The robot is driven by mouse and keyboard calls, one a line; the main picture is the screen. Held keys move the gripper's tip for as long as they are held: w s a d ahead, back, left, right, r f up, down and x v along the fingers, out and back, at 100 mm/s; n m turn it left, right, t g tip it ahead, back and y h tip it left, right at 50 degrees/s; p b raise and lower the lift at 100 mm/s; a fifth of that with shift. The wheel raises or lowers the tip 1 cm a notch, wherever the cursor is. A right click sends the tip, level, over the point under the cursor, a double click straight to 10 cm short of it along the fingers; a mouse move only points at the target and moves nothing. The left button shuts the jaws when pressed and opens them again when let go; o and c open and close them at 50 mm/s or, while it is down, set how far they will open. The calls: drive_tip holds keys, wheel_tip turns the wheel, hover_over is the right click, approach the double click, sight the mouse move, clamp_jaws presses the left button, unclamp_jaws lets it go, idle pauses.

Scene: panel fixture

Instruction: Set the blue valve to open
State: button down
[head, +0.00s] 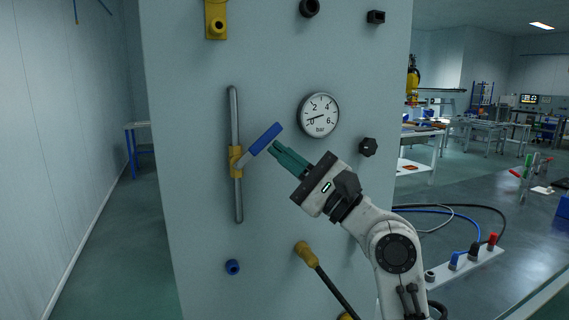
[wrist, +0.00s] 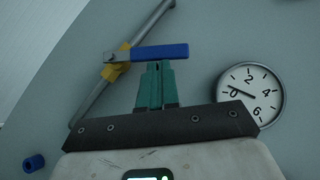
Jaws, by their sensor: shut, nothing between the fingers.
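The blue valve handle (head: 264,138) sits on a brass-yellow valve body (head: 236,161) on a vertical grey pipe (head: 235,115) fixed to the panel. The handle slants up to the right, at an angle to the pipe, neither in line with it nor square across it. In the wrist view the blue handle (wrist: 160,52) lies just beyond my fingertips. My gripper (head: 272,149) has green fingers, shut with nothing between them, just below and right of the handle. In the wrist view the fingertips (wrist: 158,64) appear at the handle's lower edge; I cannot tell whether they touch it.
A round pressure gauge (head: 319,115) is right of the handle. A black knob (head: 368,147) and a yellow-ended hose (head: 306,254) are on the panel around my arm. A blue fitting (head: 233,267) is lower left. The panel surface (head: 190,200) left of the pipe is clear.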

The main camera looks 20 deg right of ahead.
sight(276, 134)
drive_tip(key=shift+a+r+p, duration=0.2)
drive_tip(key=shift+r+p, duration=0.1)
drive_tip(key=shift+r, duration=0.15)
drive_tip(key=r+n+g+p, duration=0.1)
drive_tip(key=n+g+p, duration=0.1)
drive_tip(key=a+r+n+g+p, duration=0.1)
drive_tip(key=r+n+p, duration=0.1)
drive_tip(key=n+p, duration=0.1)
drive_tip(key=shift+g, duration=0.4)
drive_tip(key=n+g+p, duration=0.1)
drive_tip(key=p, duration=0.1)
drive_tip(key=a+r+n+p, duration=0.1)
drive_tip(key=p, duration=0.1)
drive_tip(key=a+n+g+h+p, duration=0.1)
drive_tip(key=p, duration=0.1)
drive_tip(key=shift+r+n+g+p, duration=0.15)
drive_tip(key=shift+n+g+p, duration=0.15)
drive_tip(key=shift+a, duration=0.15)
